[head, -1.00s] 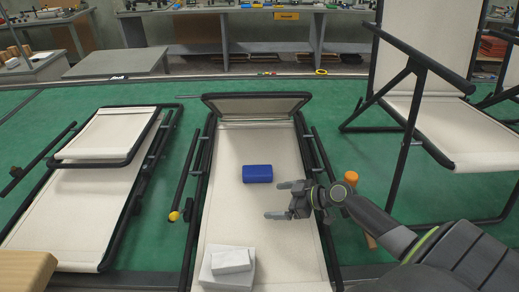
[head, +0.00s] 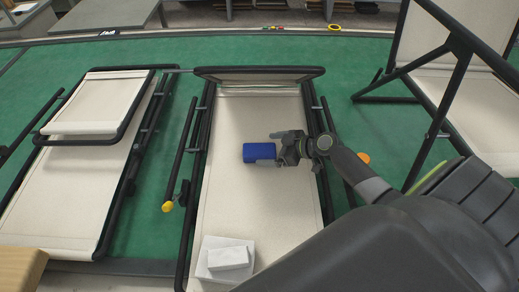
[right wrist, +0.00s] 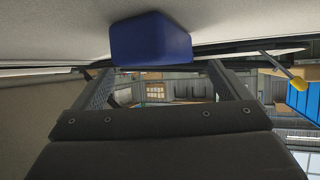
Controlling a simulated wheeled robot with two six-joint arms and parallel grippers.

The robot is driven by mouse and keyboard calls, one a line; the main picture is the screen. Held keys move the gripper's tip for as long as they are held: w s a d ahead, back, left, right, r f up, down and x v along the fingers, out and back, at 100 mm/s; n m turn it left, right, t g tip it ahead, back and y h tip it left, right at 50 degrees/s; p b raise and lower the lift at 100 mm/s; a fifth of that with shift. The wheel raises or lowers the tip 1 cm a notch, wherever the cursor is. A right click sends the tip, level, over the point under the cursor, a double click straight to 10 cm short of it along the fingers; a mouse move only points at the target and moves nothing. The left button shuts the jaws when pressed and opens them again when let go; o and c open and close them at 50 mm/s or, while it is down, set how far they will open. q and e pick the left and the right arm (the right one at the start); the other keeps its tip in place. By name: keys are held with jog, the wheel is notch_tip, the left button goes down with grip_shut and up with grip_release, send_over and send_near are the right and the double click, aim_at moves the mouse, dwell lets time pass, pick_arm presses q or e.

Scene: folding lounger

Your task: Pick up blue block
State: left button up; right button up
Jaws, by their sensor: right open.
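The blue block (head: 259,152) lies on the cream fabric of the middle lounger (head: 225,200) in the head view. My right gripper (head: 268,149) comes in from the right and is open, with its fingers at the block's right side. One finger overlaps the block's lower right part in the picture. In the right wrist view the blue block (right wrist: 150,40) shows at the top, just beyond the two spread fingers (right wrist: 160,80). I cannot tell whether the fingers touch it. My left gripper is not in view.
White blocks (head: 228,257) lie stacked near the front of the middle lounger. Another folded lounger (head: 70,190) lies to the left. An upright lounger (head: 460,70) stands at the right. Black frame tubes run along both sides of the middle lounger.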

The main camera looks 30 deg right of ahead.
aim_at(261, 149)
jog(key=shift+p+x, duration=0.3)
jog(key=shift+x, duration=1.3)
jog(key=shift+s, duration=0.1)
jog(key=shift+c, duration=0.5)
jog(key=shift+r, duration=0.1)
jog(key=c, duration=1.3)
